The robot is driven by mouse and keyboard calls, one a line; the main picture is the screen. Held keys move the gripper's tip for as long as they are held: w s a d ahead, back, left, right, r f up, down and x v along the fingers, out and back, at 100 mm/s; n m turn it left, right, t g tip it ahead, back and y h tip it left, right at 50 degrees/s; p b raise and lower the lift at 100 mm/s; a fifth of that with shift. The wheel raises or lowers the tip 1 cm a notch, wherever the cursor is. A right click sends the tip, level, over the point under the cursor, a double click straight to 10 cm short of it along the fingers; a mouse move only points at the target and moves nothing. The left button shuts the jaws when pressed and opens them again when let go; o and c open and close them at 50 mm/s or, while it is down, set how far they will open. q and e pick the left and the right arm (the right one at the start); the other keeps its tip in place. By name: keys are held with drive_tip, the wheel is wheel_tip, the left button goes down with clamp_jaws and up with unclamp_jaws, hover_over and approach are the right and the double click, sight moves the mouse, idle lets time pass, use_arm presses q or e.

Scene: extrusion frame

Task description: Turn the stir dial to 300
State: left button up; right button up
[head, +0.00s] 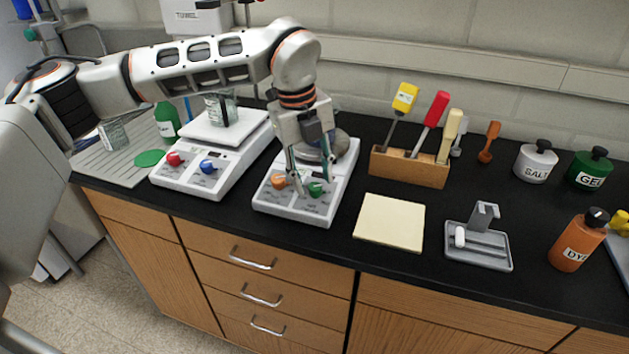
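Two white stirrer units stand on the black bench. The right unit (291,210) has an orange dial (278,181) and a green dial (316,189) on its sloped front. The left unit (185,184) has a red dial (174,159) and a blue dial (207,167). The dial markings are too small to read, so I cannot tell which dial is for stirring. My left gripper (312,184) points down over the right unit's front, fingers apart, close to the green dial. One fingertip is between the orange and green dials. Contact is unclear. My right gripper is out of view.
A glass beaker (219,107) stands on the left unit. A rounded grey vessel (338,141), partly hidden by my gripper, sits on the right unit. A cream pad (389,222), a wooden tool holder (408,168) and a grey stand (479,250) are to the right.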

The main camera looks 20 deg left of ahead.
use_arm(q)
drive_tip(key=shift+w+d+f, duration=0.1)
drive_tip(key=shift+w+f, duration=0.05)
drive_tip(key=shift+f, duration=1.1)
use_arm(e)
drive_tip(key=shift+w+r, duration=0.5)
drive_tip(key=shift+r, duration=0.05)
use_arm(q)
clamp_jaws()
